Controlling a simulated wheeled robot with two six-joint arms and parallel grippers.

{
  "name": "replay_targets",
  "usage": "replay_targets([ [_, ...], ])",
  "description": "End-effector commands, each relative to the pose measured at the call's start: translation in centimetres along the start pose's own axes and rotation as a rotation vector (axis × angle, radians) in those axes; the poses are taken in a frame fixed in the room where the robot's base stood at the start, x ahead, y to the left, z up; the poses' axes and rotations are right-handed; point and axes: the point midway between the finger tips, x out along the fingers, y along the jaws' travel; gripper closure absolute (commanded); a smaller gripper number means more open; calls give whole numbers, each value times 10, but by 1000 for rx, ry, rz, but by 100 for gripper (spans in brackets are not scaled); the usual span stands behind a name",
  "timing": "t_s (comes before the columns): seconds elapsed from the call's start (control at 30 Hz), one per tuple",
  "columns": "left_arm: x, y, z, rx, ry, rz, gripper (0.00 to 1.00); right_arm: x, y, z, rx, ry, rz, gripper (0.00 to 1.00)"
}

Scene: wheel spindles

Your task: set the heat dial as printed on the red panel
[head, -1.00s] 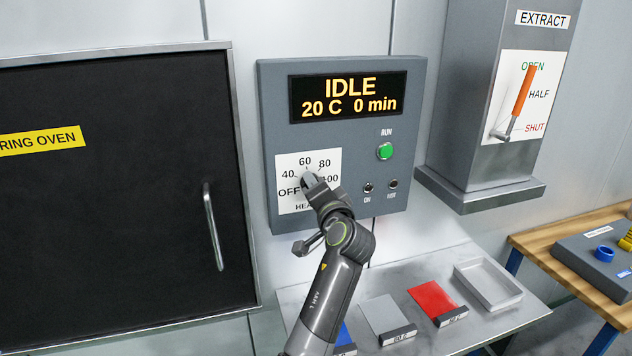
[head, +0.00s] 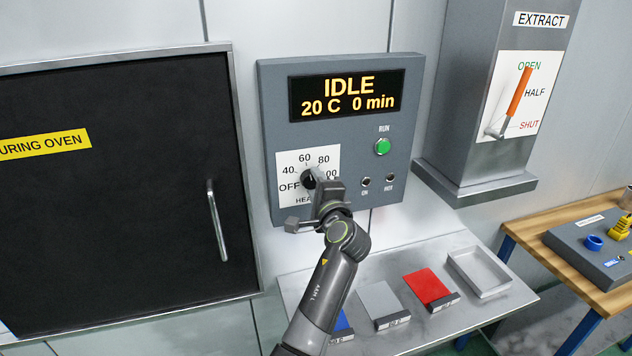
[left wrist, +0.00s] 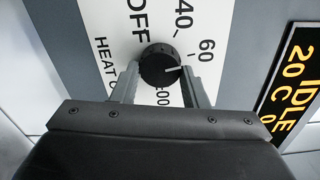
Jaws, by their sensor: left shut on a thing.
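The black heat dial (head: 309,179) is on a white scale plate on the grey control box, marked OFF, 40, 60, 80 and 100. In the left wrist view the dial (left wrist: 158,62) sits between the two fingertips, and its white pointer line faces the side of the 60 mark. The 80 mark is hidden there, so the exact setting is unclear. My left gripper (head: 324,189) is shut on the dial; its fingers (left wrist: 161,75) show at both sides. The red panel (head: 428,287) lies on the metal shelf; its print is too small to read. My right gripper is not in view.
The display (head: 347,95) reads IDLE, 20 C, 0 min. A green RUN button (head: 382,147) is right of the dial. The oven door handle (head: 217,220) is at left. Grey (head: 383,302) and blue panels and an empty tray (head: 484,271) share the shelf.

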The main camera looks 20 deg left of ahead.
Motion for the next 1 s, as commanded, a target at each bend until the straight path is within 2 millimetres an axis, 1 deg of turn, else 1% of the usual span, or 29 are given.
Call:
replay_targets([
  [0.5, 0, -1, 0, 18, 1, -2, 82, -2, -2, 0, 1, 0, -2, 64],
  [0.53, 0, -1, 0, 18, 1, -2, 57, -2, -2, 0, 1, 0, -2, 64],
  [0.67, 0, -1, 0, 18, 0, -2, 40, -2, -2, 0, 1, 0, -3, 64],
  [0.7, 0, 0, 0, 18, 0, -2, 39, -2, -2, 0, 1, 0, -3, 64],
  [1.0, 0, 0, 0, 18, 0, -1, 39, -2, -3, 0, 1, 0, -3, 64],
])
